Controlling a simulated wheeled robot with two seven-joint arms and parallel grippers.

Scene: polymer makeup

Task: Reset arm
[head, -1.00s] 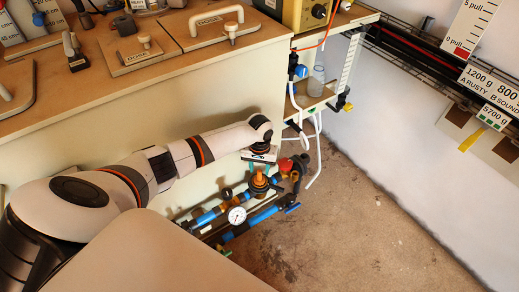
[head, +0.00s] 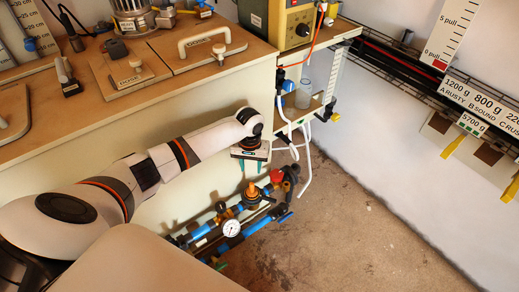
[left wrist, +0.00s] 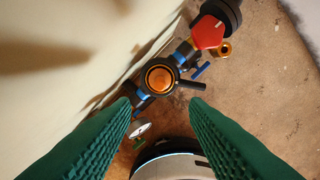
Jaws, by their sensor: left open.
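My left gripper (head: 251,170) hangs from the left arm in front of the bench's side, pointing down. Its two green fingers are apart with nothing between them. In the left wrist view the green fingers of the gripper (left wrist: 161,105) are spread wide. Below it is a pipe assembly with an orange-topped valve (head: 253,191), a red knob (head: 277,176), a white gauge (head: 231,228) and blue pipes (head: 265,222). The orange top (left wrist: 160,77) shows just beyond the fingertips, apart from them. My right gripper is in neither view.
Bare floor (head: 340,225) lies to the right, up to the white wall.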

